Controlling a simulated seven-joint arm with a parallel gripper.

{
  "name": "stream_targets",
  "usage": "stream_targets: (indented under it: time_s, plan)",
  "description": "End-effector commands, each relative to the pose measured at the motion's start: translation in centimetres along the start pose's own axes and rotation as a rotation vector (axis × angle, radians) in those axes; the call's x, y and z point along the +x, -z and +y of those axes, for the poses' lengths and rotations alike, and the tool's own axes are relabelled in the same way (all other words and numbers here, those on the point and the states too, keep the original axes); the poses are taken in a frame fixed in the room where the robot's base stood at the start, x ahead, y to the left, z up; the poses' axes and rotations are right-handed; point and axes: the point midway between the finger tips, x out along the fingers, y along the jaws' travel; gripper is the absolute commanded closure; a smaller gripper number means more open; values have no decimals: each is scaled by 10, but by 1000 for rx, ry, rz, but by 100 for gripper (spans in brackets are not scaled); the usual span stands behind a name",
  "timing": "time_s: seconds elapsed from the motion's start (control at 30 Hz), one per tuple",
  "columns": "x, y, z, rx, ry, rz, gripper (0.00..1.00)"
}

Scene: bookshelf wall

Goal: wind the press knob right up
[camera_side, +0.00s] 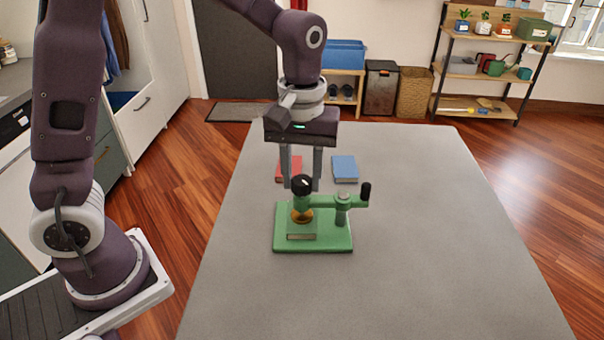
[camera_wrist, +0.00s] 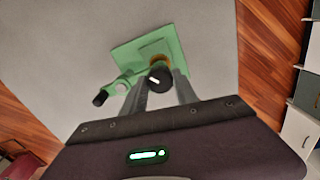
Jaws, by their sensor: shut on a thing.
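A green press (camera_side: 285,243) stands on the grey table. Its black knob (camera_side: 302,183) with a white mark sits on top of a brass-coloured screw (camera_side: 302,215), over the green bed. A green arm runs right from the screw to a post, with a black handle (camera_side: 366,191) at its end. My gripper (camera_side: 302,185) points down from above, its fingers on either side of the knob and shut on it. In the wrist view the knob (camera_wrist: 160,79) shows between the two fingertips, its white mark slanting. A flat green piece lies under the screw; the gap there is hard to tell.
A red book (camera_side: 290,168) and a blue book (camera_side: 344,169) lie on the grey table (camera_side: 420,230) behind the press. The table is clear to the right and in front. Shelves and bins stand beyond it.

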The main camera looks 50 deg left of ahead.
Motion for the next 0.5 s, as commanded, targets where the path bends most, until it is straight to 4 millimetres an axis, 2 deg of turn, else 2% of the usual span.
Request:
stream_targets:
  time_s: [0.5]
  plan:
    - [-1, 0, 1, -488, -3, 2, 100]
